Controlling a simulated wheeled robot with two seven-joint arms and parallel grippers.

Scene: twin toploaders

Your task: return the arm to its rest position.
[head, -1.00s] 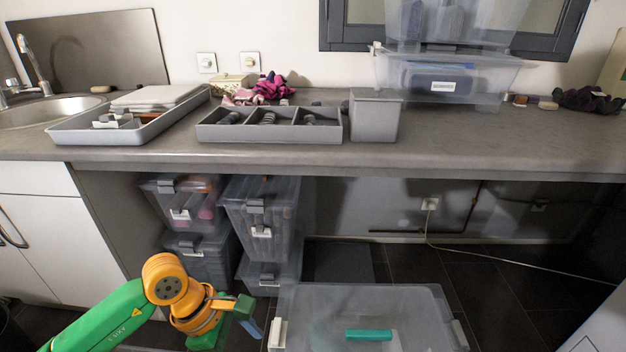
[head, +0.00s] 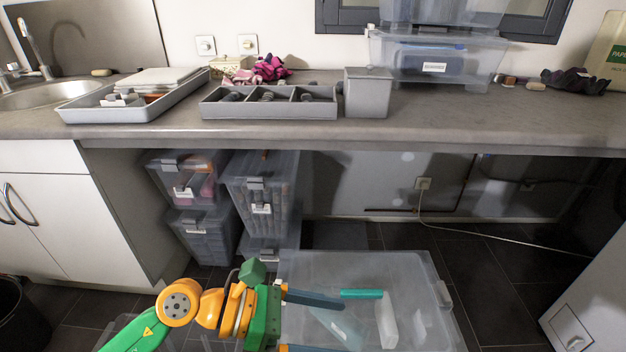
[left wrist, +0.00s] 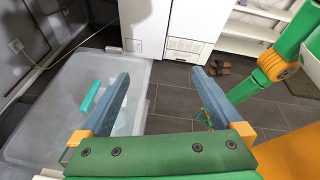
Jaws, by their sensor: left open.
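My left arm comes in from the lower left. Its gripper (head: 342,327) is open and empty, its fingers pointing right over the left part of a clear plastic bin (head: 420,268) on the floor. In the left wrist view the two blue-grey fingers of the left gripper (left wrist: 161,78) stand wide apart with floor between them. A teal item (head: 361,294) and a white item (head: 386,320) show in the bin. My right arm shows in green and orange at the right of the left wrist view; its gripper end is mostly hidden behind a left finger.
The grey counter (head: 450,118) holds a tray (head: 90,112), a divided organizer (head: 270,109), a grey bin (head: 368,95) and stacked clear boxes (head: 425,58). Lidded boxes (head: 262,190) are stacked under it. A white cabinet (head: 590,290) stands at right. Dark floor tiles (head: 500,280) are free.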

